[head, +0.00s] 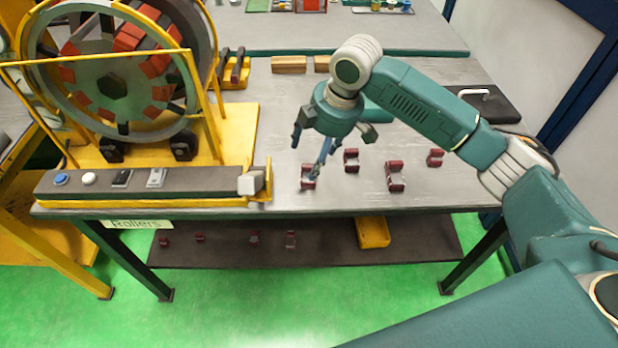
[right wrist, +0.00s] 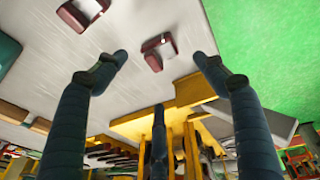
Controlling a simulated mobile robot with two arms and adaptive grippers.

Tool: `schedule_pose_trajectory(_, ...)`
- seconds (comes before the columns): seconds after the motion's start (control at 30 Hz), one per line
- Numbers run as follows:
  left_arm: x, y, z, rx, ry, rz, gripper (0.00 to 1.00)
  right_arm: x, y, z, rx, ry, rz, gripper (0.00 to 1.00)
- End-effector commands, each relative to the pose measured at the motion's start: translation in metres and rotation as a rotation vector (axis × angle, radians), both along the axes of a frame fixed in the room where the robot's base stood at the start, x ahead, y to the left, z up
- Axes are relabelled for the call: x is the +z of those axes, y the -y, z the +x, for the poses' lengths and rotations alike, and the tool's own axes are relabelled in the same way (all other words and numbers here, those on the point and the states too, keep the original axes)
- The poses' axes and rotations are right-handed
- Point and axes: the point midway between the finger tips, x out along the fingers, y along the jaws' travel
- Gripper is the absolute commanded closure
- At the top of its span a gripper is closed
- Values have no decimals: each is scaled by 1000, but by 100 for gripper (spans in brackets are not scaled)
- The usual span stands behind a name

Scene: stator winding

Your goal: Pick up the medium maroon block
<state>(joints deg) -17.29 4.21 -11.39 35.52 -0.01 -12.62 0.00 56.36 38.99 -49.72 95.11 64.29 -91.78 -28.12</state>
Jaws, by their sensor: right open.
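Several maroon blocks with pale middles lie on the grey table. One maroon block (head: 308,176) is near the front edge, just below my right gripper (head: 322,158). Others are a block to its upper right (head: 351,160), a larger-looking one (head: 396,176) and a small one (head: 435,158) at the far right. I cannot tell for sure which is the medium one. In the right wrist view my right gripper (right wrist: 160,70) is open and empty, fingers spread. A maroon block (right wrist: 159,51) lies beyond the fingertips, between them; another (right wrist: 83,13) is at upper left. My left gripper is not in view.
A yellow-framed stator wheel (head: 112,88) stands at the left, with a dark button panel (head: 120,180) before it. Wooden bars (head: 289,64) and a black case (head: 485,100) lie at the back. More maroon pieces and a yellow bin (head: 373,232) are on the lower shelf (head: 420,240).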

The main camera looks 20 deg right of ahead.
Motion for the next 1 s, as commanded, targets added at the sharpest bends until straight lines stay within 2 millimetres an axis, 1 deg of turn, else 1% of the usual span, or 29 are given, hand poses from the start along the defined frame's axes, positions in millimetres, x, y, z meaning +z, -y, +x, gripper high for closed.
schedule_pose_trajectory(0.03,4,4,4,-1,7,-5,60,-7,-2,1,0,-3,2,29)
schedule_pose_trajectory(0.13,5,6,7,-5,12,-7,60,-19,-4,4,0,-2,1,29)
schedule_pose_trajectory(0.33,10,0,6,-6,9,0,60,-33,-6,5,0,-3,-1,29)
schedule_pose_trajectory(0.47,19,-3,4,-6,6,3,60,-53,-8,5,0,-5,0,29)
schedule_pose_trajectory(0.6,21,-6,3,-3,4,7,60,-71,-11,9,0,-1,-1,29)
schedule_pose_trajectory(0.7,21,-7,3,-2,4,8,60,-77,-12,10,1,0,0,29)
schedule_pose_trajectory(0.9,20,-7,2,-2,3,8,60,-78,-12,10,1,1,-1,29)
schedule_pose_trajectory(0.93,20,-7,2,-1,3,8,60,-77,-12,10,1,1,-1,33)
schedule_pose_trajectory(1.0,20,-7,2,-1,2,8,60,-77,-12,10,1,1,-1,47)
